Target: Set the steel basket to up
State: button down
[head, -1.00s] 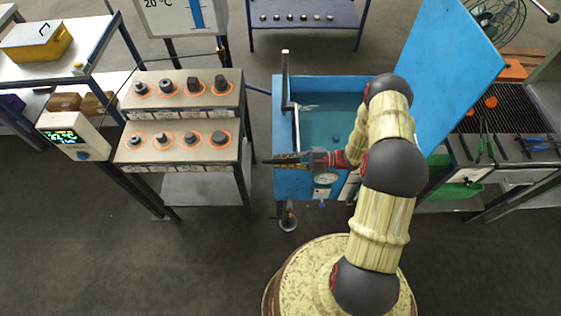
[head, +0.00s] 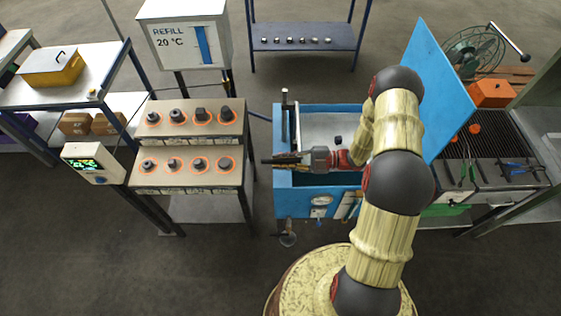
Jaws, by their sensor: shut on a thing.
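The blue tank (head: 345,109) stands in front of me with its lid (head: 437,95) open to the right. Inside it the grey steel basket (head: 318,125) shows high, near the rim, with a small dark piece (head: 338,140) on it. My gripper (head: 275,161) reaches left across the front of the tank. It is shut on the basket's handle, at the foot of the upright rod at the tank's left side. The jaws hide most of the handle. My arm covers the tank's right part.
A two-step rack (head: 190,146) with several dark parts stands left of the tank. A white refill box (head: 185,35) is behind it. A grill-like bench (head: 490,150) with an orange box (head: 492,94) is at the right. Dark floor lies open in front.

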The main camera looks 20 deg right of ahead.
jog(key=shift+w+r, duration=0.1)
jog(key=shift+r, duration=0.25)
jog(key=c, duration=2.2)
grip_release()
jog(key=o, duration=0.5)
jog(key=shift+s, duration=0.2)
jog(key=shift+w+f, duration=0.1)
jog(key=shift+d, duration=0.3)
jog(key=v, duration=1.1)
jog(key=shift+d, duration=0.15)
